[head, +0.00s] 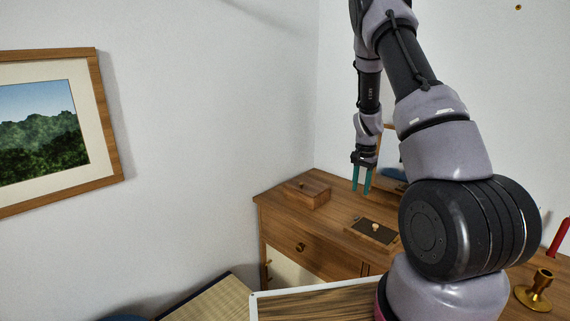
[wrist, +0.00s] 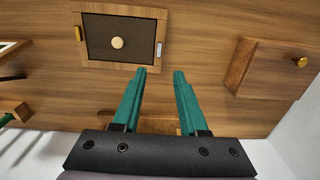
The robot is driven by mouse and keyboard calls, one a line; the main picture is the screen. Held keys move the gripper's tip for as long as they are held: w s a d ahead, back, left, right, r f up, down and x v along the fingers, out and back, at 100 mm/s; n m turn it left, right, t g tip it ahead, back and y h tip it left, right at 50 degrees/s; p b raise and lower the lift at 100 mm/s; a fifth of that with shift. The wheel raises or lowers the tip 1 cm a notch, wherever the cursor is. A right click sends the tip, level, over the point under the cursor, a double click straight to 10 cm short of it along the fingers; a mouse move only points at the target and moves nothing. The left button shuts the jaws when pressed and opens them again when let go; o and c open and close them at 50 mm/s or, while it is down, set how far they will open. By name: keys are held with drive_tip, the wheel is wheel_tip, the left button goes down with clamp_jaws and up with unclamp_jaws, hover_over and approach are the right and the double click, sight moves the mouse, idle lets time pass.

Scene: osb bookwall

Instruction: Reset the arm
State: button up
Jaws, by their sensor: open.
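My gripper (head: 362,179) hangs above the wooden cabinet top in the head view, with its teal fingers pointing down. The fingers are apart with nothing between them. In the wrist view my gripper (wrist: 161,72) also shows open and empty over bare wood. My arm rises from the lower right of the head view, bends at the top and comes down to the gripper. It hides part of the cabinet's right side.
The wooden cabinet (head: 335,217) stands in the corner. On it are a wooden box (head: 303,194) with a brass knob and a dark-panelled tray (head: 372,232) with a pale round knob. A brass candlestick (head: 535,290) with a red candle stands right. A framed picture (head: 45,130) hangs left.

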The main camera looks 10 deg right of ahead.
drive_tip(key=s+a+r+n+t+y, duration=0.1)
drive_tip(key=s+a+r, duration=0.2)
drive_tip(key=r, duration=0.5)
drive_tip(key=s+a+r+n+t, duration=0.1)
drive_tip(key=s+a+r, duration=0.15)
drive_tip(key=r, duration=0.55)
drive_tip(key=s+a+r+n+t+y, duration=0.1)
drive_tip(key=s+a+r, duration=0.15)
drive_tip(key=r, duration=0.65)
drive_tip(key=s+a+r+n+t, duration=0.1)
drive_tip(key=s+a+r, duration=0.1)
drive_tip(key=s, duration=0.5)
drive_tip(key=s+a+r+n+t, duration=0.1)
drive_tip(key=s+a+r, duration=0.2)
drive_tip(key=s+r, duration=0.2)
drive_tip(key=s+a+r+n+t, duration=0.1)
drive_tip(key=s+r, duration=0.3)
drive_tip(key=s, duration=0.4)
drive_tip(key=shift+s+a+r+n+t, duration=0.3)
drive_tip(key=shift+s+a+t, duration=0.1)
drive_tip(key=shift+a+t, duration=0.3)
